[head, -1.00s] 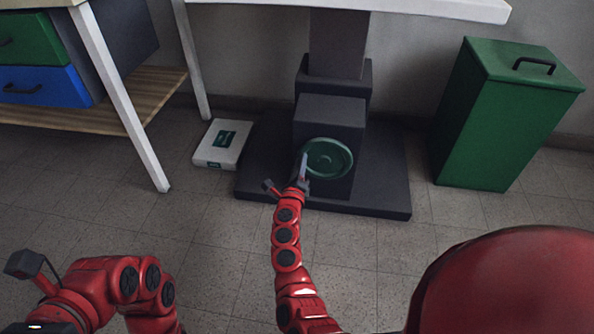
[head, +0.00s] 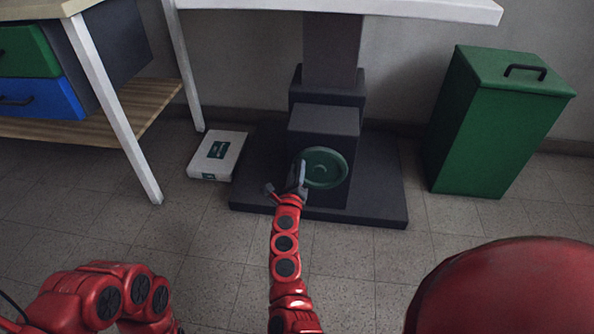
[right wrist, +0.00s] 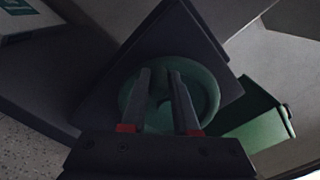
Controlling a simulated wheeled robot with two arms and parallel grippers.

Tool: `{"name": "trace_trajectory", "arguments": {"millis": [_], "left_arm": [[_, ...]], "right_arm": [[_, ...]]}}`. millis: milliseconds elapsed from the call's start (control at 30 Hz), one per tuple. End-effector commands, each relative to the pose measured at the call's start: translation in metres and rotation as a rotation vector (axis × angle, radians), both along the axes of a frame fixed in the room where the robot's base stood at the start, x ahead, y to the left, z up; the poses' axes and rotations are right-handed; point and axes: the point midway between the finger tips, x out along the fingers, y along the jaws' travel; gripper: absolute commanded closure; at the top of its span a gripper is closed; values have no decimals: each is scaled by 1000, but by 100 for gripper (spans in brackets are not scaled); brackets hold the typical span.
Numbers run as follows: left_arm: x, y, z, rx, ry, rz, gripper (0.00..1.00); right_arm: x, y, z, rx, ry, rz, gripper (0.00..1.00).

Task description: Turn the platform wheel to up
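The green round platform wheel (head: 325,168) is on the front of a dark grey box (head: 325,122) on the column base under the white table. My right gripper (head: 298,172) is at the wheel's left rim in the head view. In the right wrist view the two fingers (right wrist: 160,78) are apart, with the wheel (right wrist: 207,92) showing between and around them. I cannot tell whether the fingers touch the rim. My left arm shows at the lower left of the head view, but its gripper is out of the picture.
The dark base plate (head: 380,205) spreads on the tiled floor. A white box (head: 205,165) lies left of it. A green bin (head: 490,130) stands to the right. The white tabletop (head: 400,8) is overhead. A shelf unit with drawers (head: 35,100) is at the left.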

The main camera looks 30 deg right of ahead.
Motion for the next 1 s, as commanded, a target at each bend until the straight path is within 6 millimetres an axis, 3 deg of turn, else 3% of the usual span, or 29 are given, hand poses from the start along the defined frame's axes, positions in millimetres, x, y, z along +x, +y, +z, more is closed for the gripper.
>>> {"name": "trace_trajectory", "arguments": {"millis": [33,133,633,867,1000], "left_arm": [[0,0,0,0,0,0,50],[0,0,0,0,0,0,50],[0,0,2,0,0,0,50],[0,0,17,0,0,0,50],[0,0,28,0,0,0,50]], "right_arm": [[0,0,1,0,-1,-1,61],[0,0,0,-1,1,0,44],[1,2,-2,-28,21,3,44],[6,10,-17,-252,170,7,44],[8,23,-37,-461,312,12,44]]}}
